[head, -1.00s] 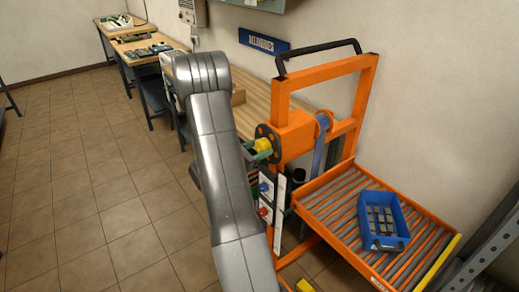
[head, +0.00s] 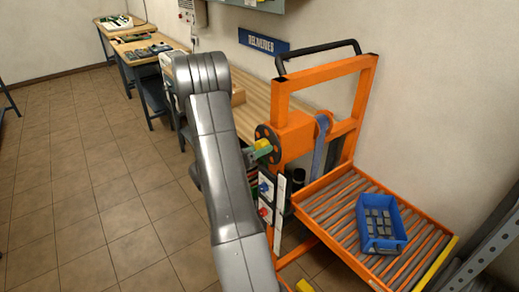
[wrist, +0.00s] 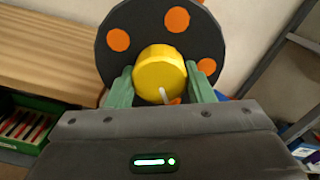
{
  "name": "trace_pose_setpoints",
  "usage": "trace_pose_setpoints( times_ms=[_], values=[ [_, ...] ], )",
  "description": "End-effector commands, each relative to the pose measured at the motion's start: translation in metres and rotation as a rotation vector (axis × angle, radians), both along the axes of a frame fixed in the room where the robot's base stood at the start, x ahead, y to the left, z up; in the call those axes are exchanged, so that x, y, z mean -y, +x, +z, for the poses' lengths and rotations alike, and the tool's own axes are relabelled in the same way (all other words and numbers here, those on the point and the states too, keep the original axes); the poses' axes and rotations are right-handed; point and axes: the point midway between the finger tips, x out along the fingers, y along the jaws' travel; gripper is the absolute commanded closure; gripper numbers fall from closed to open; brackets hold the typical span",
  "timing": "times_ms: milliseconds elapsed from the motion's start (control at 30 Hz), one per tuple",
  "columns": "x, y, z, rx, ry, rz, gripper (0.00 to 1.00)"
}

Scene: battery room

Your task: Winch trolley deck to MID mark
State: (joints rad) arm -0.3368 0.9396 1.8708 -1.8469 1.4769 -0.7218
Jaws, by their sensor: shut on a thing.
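The orange winch trolley (head: 323,72) stands at the right, with a dark winch disc (head: 266,132) on its mast. My gripper (head: 261,149), with green fingers, is shut on the yellow knob (head: 263,144) at that disc. In the wrist view the fingers sit on both sides of the yellow knob (wrist: 160,74), in front of the dark disc (wrist: 118,62) with orange spots. The roller deck (head: 444,262) carries a blue bin (head: 380,245) of grey blocks. A white strip (head: 279,206) runs down the mast; I cannot read a MID mark on it.
A wooden bench (head: 250,107) runs along the wall behind the trolley. A grey metal rack (head: 492,240) stands close to the deck's right side. The tiled floor (head: 100,215) at the left is clear.

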Motion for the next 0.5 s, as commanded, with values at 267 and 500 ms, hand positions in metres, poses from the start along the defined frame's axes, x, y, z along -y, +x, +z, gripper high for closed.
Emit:
trace_pose_setpoints(
  times_ms=[267, 500],
  values=[
    [-0.0004, 0.0004, 0.0007, 0.0, -0.002, 0.001, 0.75],
    [-0.0004, 0.0003, 0.0007, 0.001, -0.001, 0.0, 0.3]
  ],
)
